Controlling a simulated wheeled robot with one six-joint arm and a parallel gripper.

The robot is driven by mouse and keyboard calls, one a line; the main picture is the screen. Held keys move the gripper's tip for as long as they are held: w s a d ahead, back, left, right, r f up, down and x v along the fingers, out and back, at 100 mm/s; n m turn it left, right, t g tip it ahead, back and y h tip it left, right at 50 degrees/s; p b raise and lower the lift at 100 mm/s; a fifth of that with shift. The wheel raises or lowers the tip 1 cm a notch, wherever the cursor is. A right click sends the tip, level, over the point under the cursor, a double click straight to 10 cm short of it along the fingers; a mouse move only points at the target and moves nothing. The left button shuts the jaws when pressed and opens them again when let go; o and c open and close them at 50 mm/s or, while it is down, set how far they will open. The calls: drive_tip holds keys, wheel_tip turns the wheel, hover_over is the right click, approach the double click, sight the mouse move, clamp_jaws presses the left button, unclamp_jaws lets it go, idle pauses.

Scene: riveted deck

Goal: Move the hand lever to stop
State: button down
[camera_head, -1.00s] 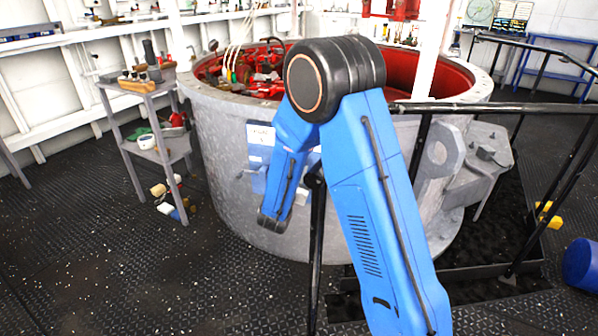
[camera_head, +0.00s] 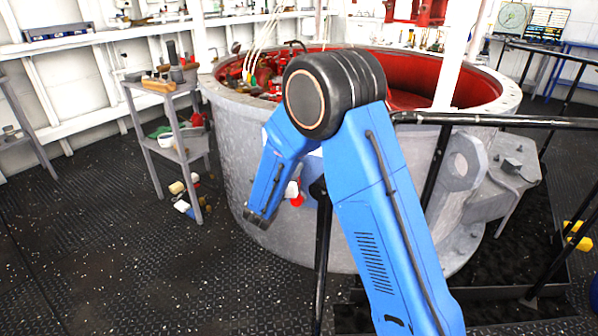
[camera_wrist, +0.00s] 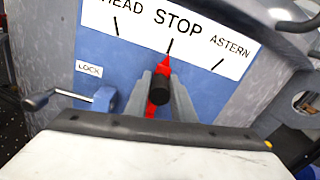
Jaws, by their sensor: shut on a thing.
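In the wrist view the hand lever (camera_wrist: 157,97) has a black round knob and a red pointer (camera_wrist: 164,65). It stands before a blue panel (camera_wrist: 87,50). A white plate (camera_wrist: 145,29) above reads AHEAD (partly cut off), STOP and ASTERN, each with a black mark. The red tip lies just below the STOP mark, roughly in line with it. My gripper (camera_wrist: 160,82) is shut on the lever, one grey finger on each side of the knob.
A small crank-like handle (camera_wrist: 55,97) sits left of the lever, below a LOCK label (camera_wrist: 89,69). In the head view a large grey drum (camera_head: 238,140) with a red inside stands ahead. A grey shelf cart (camera_head: 170,120) is left, black railings (camera_head: 500,121) right. The front-left deck is clear.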

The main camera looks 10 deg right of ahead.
drive_tip(key=c, duration=1.6)
unclamp_jaws()
drive_tip(key=shift+o, duration=0.2)
drive_tip(key=v, duration=1.7)
drive_tip(key=shift+s, duration=0.2)
drive_tip(key=shift+a, duration=0.1)
